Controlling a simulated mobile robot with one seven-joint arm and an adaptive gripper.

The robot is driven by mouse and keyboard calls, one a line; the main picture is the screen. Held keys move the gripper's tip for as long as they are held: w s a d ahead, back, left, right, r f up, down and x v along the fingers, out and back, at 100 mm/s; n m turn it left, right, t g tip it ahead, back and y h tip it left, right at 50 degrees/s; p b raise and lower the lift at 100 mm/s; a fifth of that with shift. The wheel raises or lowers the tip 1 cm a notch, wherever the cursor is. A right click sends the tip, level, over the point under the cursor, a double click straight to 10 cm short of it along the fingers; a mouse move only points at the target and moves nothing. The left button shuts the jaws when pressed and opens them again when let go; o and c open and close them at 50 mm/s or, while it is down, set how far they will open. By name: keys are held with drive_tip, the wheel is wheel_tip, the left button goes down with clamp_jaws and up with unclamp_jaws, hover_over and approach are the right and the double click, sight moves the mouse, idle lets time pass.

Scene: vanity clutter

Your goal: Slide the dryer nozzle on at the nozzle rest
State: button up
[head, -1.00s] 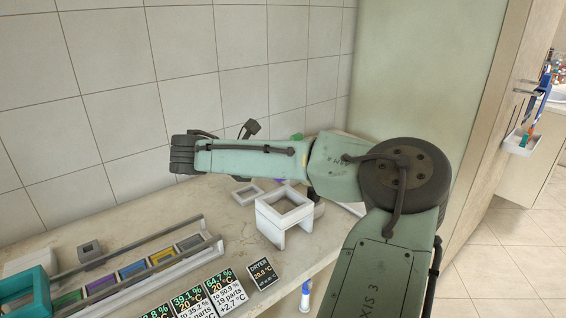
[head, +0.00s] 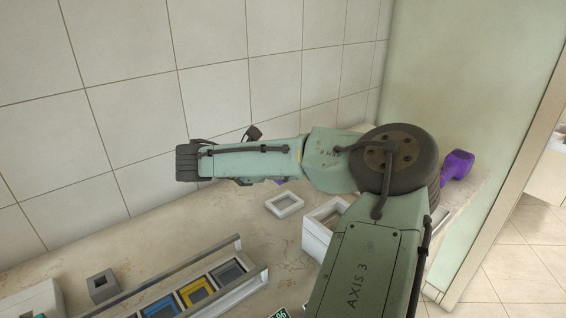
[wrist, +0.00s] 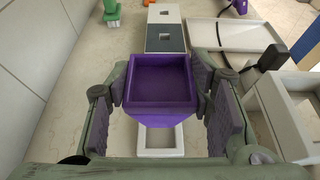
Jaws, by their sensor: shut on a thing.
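My gripper (wrist: 160,88) is shut on a purple, square-mouthed hollow piece (wrist: 161,79) that tapers downward and looks like the dryer nozzle. Its open mouth faces the wrist camera. A flat white square frame (wrist: 177,137) lies below it on the counter, partly covered by the piece; it also shows in the head view (head: 272,204). The held piece appears above the frame, but the gap cannot be judged. A white box-like stand (wrist: 285,120) is to the right. A purple dryer-like object (head: 457,165) shows past my arm. In the head view my arm hides most of the grip.
A rail rack with coloured square slots (head: 195,292) and a grey block (head: 103,287) are at the front left. Beyond the gripper are a dark panel (wrist: 165,38) and a pale tray (wrist: 202,35). The tiled wall (head: 130,130) runs behind the counter.

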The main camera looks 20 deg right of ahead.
drive_tip(key=shift+s+a+r+p, duration=0.1)
drive_tip(key=shift+r+p, duration=0.1)
drive_tip(key=shift+p, duration=0.15)
drive_tip(key=b, duration=0.3)
hover_over(282, 207)
drive_tip(key=shift+f, duration=3)
drive_tip(key=shift+p, duration=0.55)
drive_tip(key=shift+f+b, duration=0.75)
drive_tip(key=shift+f, duration=0.6)
drive_tip(key=o, duration=1.2)
